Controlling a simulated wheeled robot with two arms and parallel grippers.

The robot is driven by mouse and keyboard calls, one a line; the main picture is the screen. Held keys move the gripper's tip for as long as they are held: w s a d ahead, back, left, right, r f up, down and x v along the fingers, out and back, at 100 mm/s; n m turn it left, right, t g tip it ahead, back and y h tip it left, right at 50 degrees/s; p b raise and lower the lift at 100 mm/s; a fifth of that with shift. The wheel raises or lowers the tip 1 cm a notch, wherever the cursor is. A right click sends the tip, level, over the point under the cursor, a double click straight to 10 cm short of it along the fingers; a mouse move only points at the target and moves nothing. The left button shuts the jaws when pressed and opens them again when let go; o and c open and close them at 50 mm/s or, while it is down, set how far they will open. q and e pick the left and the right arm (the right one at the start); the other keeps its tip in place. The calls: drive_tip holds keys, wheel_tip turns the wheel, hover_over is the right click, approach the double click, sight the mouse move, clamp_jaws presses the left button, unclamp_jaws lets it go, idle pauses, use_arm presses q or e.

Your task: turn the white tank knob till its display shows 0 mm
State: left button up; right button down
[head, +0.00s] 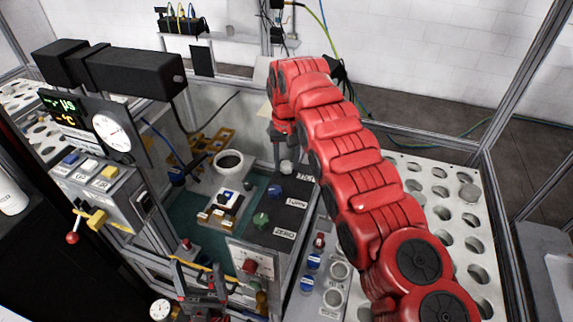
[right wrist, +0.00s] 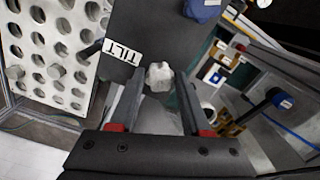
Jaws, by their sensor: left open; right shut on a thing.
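The white tank knob (right wrist: 159,77) sits between the fingertips of my right gripper (right wrist: 160,84) in the right wrist view, beside the TILT label. My right gripper is shut on it. In the head view the white knob (head: 287,167) shows at the far end of a dark panel, just below my red right arm, which partly hides the gripper. My left gripper (head: 199,284) is open and empty at the bottom of the head view, in front of the rig. A display (head: 64,112) with green and yellow characters is at the left; no mm reading can be made out.
A blue knob (head: 275,191) and a green knob (head: 261,220) share the dark panel (head: 292,207). A round gauge (head: 112,131) and a button box (head: 92,178) stand left. A perforated plate (head: 425,172) lies right, and metal frame posts surround the rig.

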drive_tip(key=n, duration=0.3)
drive_tip(key=shift+n, duration=0.4)
drive_tip(key=n, duration=0.4)
drive_tip(key=shift+w+d+r+n+p, duration=0.1)
drive_tip(key=shift+n+p, duration=0.2)
drive_tip(key=n+p, duration=0.1)
drive_tip(key=n, duration=0.3)
drive_tip(key=shift+w+n+p, duration=0.1)
drive_tip(key=shift+n+p, duration=0.25)
drive_tip(key=shift+n, duration=2.05)
drive_tip(key=shift+c, duration=1.9)
unclamp_jaws()
